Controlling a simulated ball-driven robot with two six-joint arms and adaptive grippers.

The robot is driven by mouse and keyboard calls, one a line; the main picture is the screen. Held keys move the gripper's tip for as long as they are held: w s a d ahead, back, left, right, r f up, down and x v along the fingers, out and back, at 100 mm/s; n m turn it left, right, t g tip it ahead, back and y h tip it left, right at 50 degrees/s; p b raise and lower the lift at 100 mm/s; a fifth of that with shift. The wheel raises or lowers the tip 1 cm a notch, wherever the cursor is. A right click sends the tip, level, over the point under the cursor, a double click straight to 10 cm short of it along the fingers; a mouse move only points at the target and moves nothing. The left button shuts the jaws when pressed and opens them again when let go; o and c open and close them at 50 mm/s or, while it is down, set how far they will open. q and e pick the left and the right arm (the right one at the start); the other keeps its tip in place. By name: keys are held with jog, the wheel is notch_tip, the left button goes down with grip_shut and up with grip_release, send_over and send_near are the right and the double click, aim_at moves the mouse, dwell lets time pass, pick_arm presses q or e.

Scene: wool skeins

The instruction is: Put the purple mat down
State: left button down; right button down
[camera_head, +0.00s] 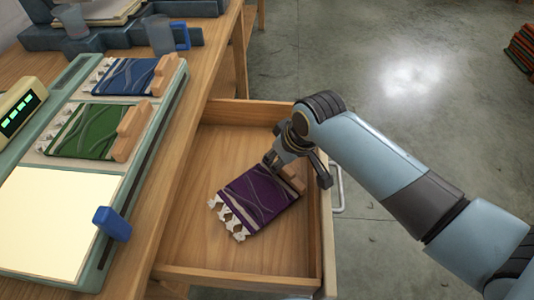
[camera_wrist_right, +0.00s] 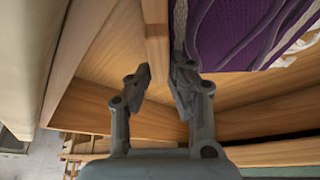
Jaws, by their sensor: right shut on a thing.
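The purple mat (camera_head: 250,201), with grey wavy lines and white tassels, is inside the open wooden drawer (camera_head: 202,195), tassels toward the lower left. A wooden block (camera_head: 293,178) runs along its upper-right edge. My right gripper (camera_head: 297,170) is shut on that block, one finger on each side. In the right wrist view the fingers (camera_wrist_right: 161,82) flank the wooden block (camera_wrist_right: 157,45), and the purple mat (camera_wrist_right: 225,35) shows at the upper right. I cannot tell whether the mat touches the drawer floor. My left gripper is out of view.
Left of the drawer, a pale green tray (camera_head: 176,92) on the table holds a blue mat (camera_head: 125,76), a green mat (camera_head: 83,131) and a lit pale panel (camera_head: 55,220). The drawer has bare floor around the purple mat. Its walls are close by.

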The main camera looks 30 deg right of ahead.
jog(key=w, duration=0.4)
jog(key=shift+a, duration=0.3)
jog(key=shift+f+b, duration=0.3)
jog(key=shift+f, duration=0.35)
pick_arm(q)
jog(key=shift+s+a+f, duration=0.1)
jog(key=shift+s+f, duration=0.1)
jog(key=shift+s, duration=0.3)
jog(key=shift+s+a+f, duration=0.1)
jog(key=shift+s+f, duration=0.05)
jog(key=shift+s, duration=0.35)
pick_arm(e)
jog(key=shift+s, duration=0.1)
jog(key=c, duration=1.2)
grip_release()
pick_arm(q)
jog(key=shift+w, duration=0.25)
